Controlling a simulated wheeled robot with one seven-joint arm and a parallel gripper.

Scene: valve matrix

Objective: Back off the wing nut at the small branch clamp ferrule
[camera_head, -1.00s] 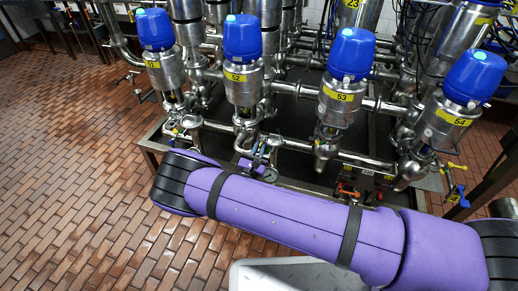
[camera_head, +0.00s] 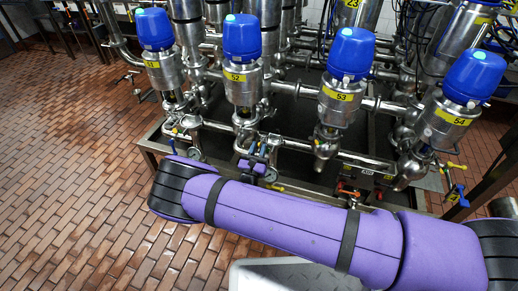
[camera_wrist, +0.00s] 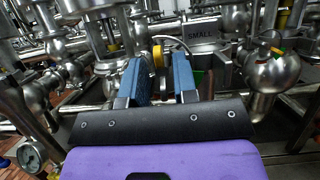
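My gripper (camera_wrist: 159,72) shows in the wrist view with its two blue fingers apart and a clear gap between them. A yellow part (camera_wrist: 158,55) shows in the gap near the fingertips; I cannot tell whether it is the wing nut. In the head view my gripper (camera_head: 257,153) is small, beyond my purple arm, by the lower pipes below valves 52 and 53.
Blue-capped valves 51 (camera_head: 154,30), 52 (camera_head: 242,36), 53 (camera_head: 351,54) and 54 (camera_head: 475,76) stand over the pipework. A round steel body (camera_wrist: 277,72) is right of the fingers. A gauge (camera_wrist: 30,156) is at lower left. Tiled floor (camera_head: 70,170) at left is open.

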